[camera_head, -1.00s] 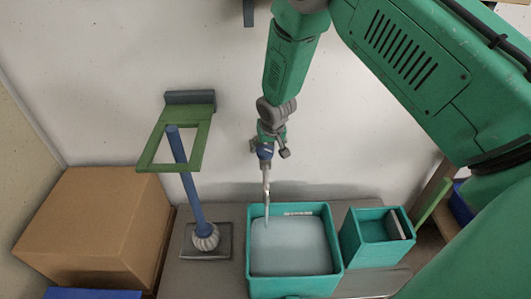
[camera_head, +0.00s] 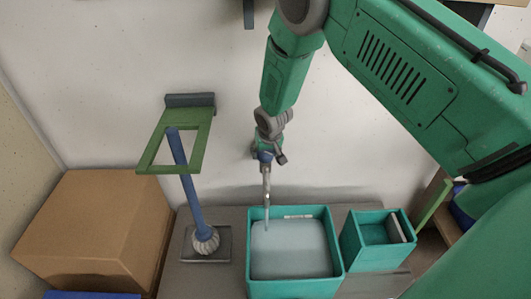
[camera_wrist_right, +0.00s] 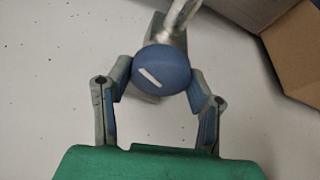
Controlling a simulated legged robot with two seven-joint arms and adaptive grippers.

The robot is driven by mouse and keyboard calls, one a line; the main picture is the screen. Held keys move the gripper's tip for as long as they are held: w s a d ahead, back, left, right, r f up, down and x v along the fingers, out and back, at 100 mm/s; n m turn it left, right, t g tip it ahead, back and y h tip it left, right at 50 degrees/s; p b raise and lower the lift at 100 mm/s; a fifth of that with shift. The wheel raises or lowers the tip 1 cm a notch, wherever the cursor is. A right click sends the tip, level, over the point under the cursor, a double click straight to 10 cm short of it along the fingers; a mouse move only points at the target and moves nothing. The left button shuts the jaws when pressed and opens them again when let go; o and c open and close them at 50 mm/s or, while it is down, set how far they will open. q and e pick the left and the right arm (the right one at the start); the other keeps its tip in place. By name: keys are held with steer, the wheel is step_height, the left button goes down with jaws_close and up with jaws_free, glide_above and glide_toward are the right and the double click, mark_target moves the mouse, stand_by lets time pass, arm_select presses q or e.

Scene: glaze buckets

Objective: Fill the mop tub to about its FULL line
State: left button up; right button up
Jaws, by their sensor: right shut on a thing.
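The teal mop tub (camera_head: 295,289) stands on a grey surface below the tap and holds pale grey liquid (camera_head: 290,250). A small white label (camera_head: 298,217) shows on its back inner wall, above the liquid; its writing is too small to read. The silver tap spout (camera_head: 266,183) points down over the tub's left part; I cannot clearly tell a stream from the spout. My right gripper (camera_head: 267,148) is at the tap, shut on its round blue knob (camera_wrist_right: 163,75). The knob has a white mark and sits between both fingers in the wrist view. My left gripper is not in view.
A smaller teal bin (camera_head: 375,258) stands right of the tub. A blue-handled mop (camera_head: 192,190) stands left of it, passing through a green wall bracket (camera_head: 203,145). A cardboard box (camera_head: 95,225) is at the far left. The wall is close behind the tap.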

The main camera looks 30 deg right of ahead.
steer(key=shift+n+p, duration=0.3)
steer(key=shift+d+n+y+p, duration=0.15)
steer(key=shift+n+y+p, duration=0.45)
steer(key=shift+n+p, duration=0.5)
steer(key=shift+n+y, duration=0.4)
steer(key=shift+n, duration=0.8)
steer(key=shift+n+y, duration=0.3)
steer(key=shift+n, duration=0.4)
steer(key=shift+f, duration=0.1)
steer(key=o, duration=1.2)
steer(key=shift+c, duration=0.2)
